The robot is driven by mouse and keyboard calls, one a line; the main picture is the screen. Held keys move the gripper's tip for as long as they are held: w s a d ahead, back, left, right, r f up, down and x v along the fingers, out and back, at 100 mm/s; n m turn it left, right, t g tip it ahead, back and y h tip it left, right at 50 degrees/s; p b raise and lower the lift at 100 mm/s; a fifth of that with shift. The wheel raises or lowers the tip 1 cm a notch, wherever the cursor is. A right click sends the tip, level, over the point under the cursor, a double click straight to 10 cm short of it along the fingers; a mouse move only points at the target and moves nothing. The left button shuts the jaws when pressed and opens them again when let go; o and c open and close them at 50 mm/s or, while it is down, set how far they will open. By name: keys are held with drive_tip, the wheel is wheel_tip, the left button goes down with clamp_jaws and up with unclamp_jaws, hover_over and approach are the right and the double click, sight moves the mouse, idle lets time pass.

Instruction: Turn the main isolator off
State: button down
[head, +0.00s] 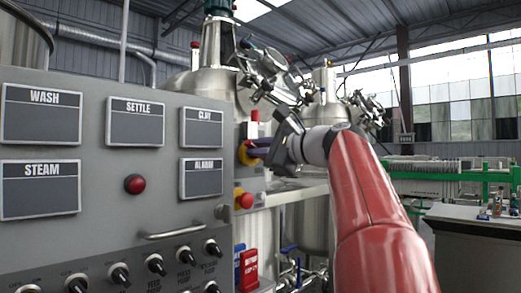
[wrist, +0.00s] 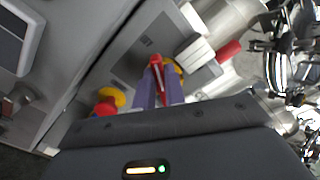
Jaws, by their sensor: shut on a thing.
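The main isolator, a red rotary handle on a yellow plate (head: 243,154), sits on the grey side box of the control panel. My gripper is shut on the handle. Any on or off marking is too small to read.
A red button on a yellow base (head: 243,199) sits just below the isolator; it also shows in the wrist view (wrist: 107,104). The labelled control panel (head: 105,120) stands at left. Steel tanks and pipework (head: 270,75) stand close behind my gripper.

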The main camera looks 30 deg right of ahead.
drive_tip(key=n+b, duration=0.1)
drive_tip(key=n, duration=0.2)
drive_tip(key=f+n+b, duration=0.1)
drive_tip(key=n, duration=0.2)
drive_tip(key=shift+a+f, duration=0.15)
drive_tip(key=shift+f, duration=0.05)
idle(0.5)
drive_tip(key=c, duration=1.5)
unclamp_jaws()
drive_tip(key=shift+s, duration=0.1)
drive_tip(key=shift+o, duration=0.2)
drive_tip(key=v, duration=0.7)
drive_tip(key=shift+s+b, duration=0.35)
